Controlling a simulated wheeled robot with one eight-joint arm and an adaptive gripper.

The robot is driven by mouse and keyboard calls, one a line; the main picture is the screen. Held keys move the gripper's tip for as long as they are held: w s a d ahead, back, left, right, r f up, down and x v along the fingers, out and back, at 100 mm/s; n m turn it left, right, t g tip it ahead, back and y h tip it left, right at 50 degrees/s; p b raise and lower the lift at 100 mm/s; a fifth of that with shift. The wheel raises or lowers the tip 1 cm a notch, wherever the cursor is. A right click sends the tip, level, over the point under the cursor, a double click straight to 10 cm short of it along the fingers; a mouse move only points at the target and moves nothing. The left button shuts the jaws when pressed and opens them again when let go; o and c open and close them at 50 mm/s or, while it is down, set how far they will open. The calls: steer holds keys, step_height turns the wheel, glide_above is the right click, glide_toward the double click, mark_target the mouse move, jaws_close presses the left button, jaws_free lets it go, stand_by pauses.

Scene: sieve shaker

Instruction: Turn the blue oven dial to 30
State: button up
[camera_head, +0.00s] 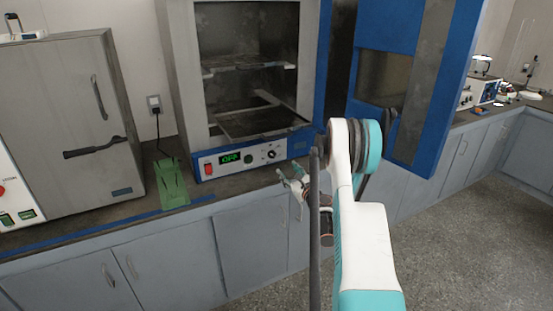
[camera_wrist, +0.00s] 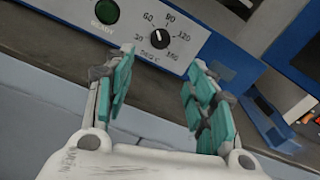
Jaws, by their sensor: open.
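The oven (camera_head: 186,60) stands on the counter with its blue door (camera_head: 440,110) swung open to the right. Its lower front panel has a red switch, a green display and a small black dial (camera_head: 271,154). In the wrist view the black dial (camera_wrist: 159,38) sits among printed numbers from 30 to 150, with "DEG C" below. Its white mark points to the upper left, roughly toward 60; the exact setting is hard to read. My gripper (camera_head: 293,181) is open and empty in front of the panel, below the dial. In the wrist view its teal fingers (camera_wrist: 160,62) are apart, with the dial beyond them.
A round green "READY" light (camera_wrist: 107,11) is left of the dial. A green object (camera_head: 173,186) lies on the counter left of the panel. A grey cabinet (camera_head: 60,110) with dark handles stands further left. The open door hangs to the right of my arm.

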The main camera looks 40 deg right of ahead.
mark_target(273, 156)
steer(key=b+x, duration=0.3)
steer(key=x, duration=0.9)
steer(key=shift+w+b, duration=0.2)
steer(key=shift+b, duration=0.1)
steer(key=shift+w+d, duration=0.15)
steer(key=shift+w, duration=0.45)
steer(key=c, duration=1.1)
